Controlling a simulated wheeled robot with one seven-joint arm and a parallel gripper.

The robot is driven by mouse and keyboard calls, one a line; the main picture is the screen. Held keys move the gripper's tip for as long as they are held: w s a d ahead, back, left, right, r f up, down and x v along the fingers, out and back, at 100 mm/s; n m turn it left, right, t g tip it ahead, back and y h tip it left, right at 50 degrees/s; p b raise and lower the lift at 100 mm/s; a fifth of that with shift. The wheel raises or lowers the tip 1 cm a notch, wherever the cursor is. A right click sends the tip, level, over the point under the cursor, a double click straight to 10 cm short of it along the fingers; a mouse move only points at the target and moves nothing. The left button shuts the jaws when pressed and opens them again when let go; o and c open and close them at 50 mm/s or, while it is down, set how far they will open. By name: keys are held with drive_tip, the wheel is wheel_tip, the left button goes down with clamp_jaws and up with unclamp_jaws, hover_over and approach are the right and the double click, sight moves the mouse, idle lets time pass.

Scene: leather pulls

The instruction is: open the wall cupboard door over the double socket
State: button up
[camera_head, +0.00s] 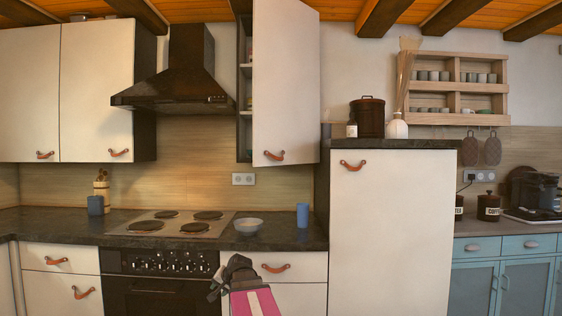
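The white wall cupboard door (286,85) over the double socket (243,179) stands partly open. Its left edge is swung out toward me, and a strip of the dark-sided cupboard (244,90) with shelves and a few small items shows to its left. A brown leather pull (275,156) is at the bottom of the door. My gripper (232,268) is low in the middle of the view, in front of the counter's drawers, well below the door and apart from it. I see it from behind, and its fingers are not clear.
Below are a dark counter (285,236), a hob (172,223), a white bowl (248,227) and a blue cup (303,214). A black hood (184,75) is to the left. A tall white cabinet (388,235) is to the right, with jars on top. The space before the door looks clear.

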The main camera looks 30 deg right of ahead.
drive_tip(key=w+d+r+m+t, duration=0.35)
drive_tip(key=d+r, duration=0.55)
drive_tip(key=r, duration=0.4)
drive_tip(key=m+t+h, duration=0.6)
drive_tip(key=m+t, duration=0.2)
drive_tip(key=m, duration=0.1)
approach(281, 159)
drive_tip(key=x, duration=1.1)
drive_tip(key=shift+f, duration=0.15)
drive_tip(key=shift+s, duration=0.15)
clamp_jaws()
